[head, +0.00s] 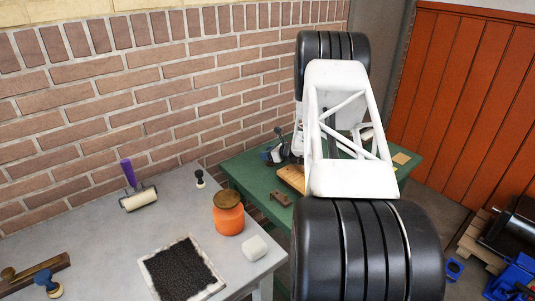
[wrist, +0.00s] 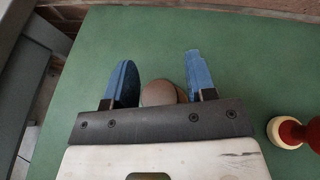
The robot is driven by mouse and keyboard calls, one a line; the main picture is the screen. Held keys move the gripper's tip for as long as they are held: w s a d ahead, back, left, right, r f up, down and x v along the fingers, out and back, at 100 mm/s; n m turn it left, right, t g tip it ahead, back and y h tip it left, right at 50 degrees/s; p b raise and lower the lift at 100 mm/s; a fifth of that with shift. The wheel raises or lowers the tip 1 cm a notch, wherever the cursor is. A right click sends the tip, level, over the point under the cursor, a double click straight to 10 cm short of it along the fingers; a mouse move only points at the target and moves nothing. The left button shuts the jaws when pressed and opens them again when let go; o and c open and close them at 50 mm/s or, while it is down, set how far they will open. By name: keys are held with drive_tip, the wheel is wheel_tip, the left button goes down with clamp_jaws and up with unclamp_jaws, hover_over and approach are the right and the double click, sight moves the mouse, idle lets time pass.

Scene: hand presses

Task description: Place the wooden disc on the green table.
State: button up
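The green table (head: 247,170) stands behind the grey table in the head view, and its bare top fills much of the wrist view (wrist: 255,60). My gripper (wrist: 160,68) is over it, with two blue fingers spread apart. A brown rounded thing (wrist: 158,93), perhaps the wooden disc, shows between the fingers, with visible gaps on both sides. Its near part is hidden behind my gripper's dark crossbar. I cannot tell whether it touches the table top.
A red-knobbed stamp (wrist: 290,131) is right of my gripper. The green table also holds a wooden board (head: 292,178) and a brown block (head: 280,198). The grey table (head: 115,228) holds an orange jar (head: 229,220), a roller (head: 139,199) and a black pad (head: 182,270). A brick wall stands behind.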

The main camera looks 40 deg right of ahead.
drive_tip(key=shift+o, duration=0.2)
drive_tip(key=shift+r, duration=0.15)
drive_tip(key=shift+s+d+r, duration=0.1)
drive_tip(key=shift+s, duration=0.05)
drive_tip(key=v, duration=1.1)
drive_tip(key=shift+s, duration=0.35)
drive_tip(key=shift+r, duration=0.1)
